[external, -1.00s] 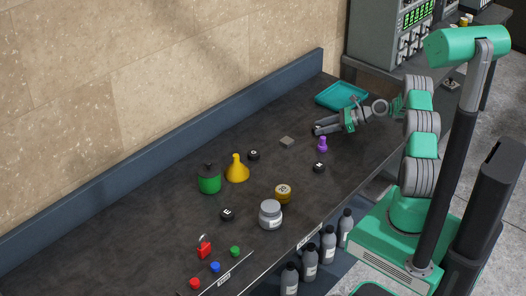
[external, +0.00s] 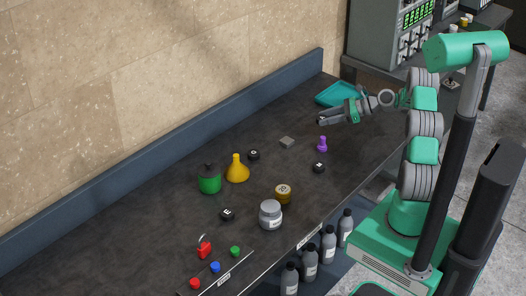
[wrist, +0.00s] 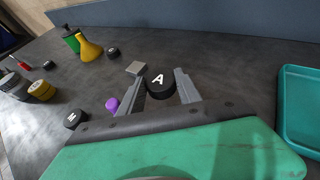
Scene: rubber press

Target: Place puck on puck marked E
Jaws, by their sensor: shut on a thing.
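My gripper (wrist: 160,88) is shut on a black puck marked A (wrist: 158,80), seen between the two fingers in the wrist view. In the external view my gripper (external: 320,121) is above the back part of the bench, left of the teal tray. A black puck (external: 227,214) near the front has a mark that looks like E, small and hard to read; it is far to the lower left of my gripper. Another puck (external: 253,154) lies by the yellow funnel. A third puck (external: 319,167) lies near the purple piece and also shows in the wrist view (wrist: 75,119).
A purple piece (external: 322,144) and a grey block (external: 287,142) are close below my gripper. A yellow funnel (external: 237,171), green container (external: 209,183), brass weight (external: 283,193) and grey jar (external: 270,215) stand around the lower-left pucks. The teal tray (external: 334,95) is at the back.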

